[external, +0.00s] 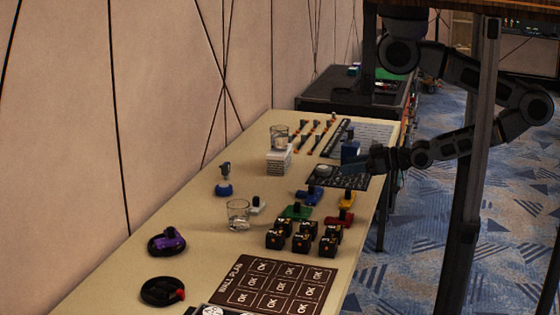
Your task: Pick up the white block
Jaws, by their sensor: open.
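A small white block (257,206) with a dark knob on top stands on the long beige table. It is just right of an empty glass (238,215). A larger white, stack-like block (279,160) stands farther back with another glass (279,136) on top. I cannot tell which one the task names. My gripper (348,166) reaches in from the right, above the dark panel at the table's right edge. It is open and apart from both white things, to their right. Its fingertips are small and dark here.
Green (296,212), blue (308,196), yellow (348,197) and red (340,218) knobbed blocks and several black cubes (301,242) stand right of the small white block. A blue upright thing (350,150) is close to my gripper.

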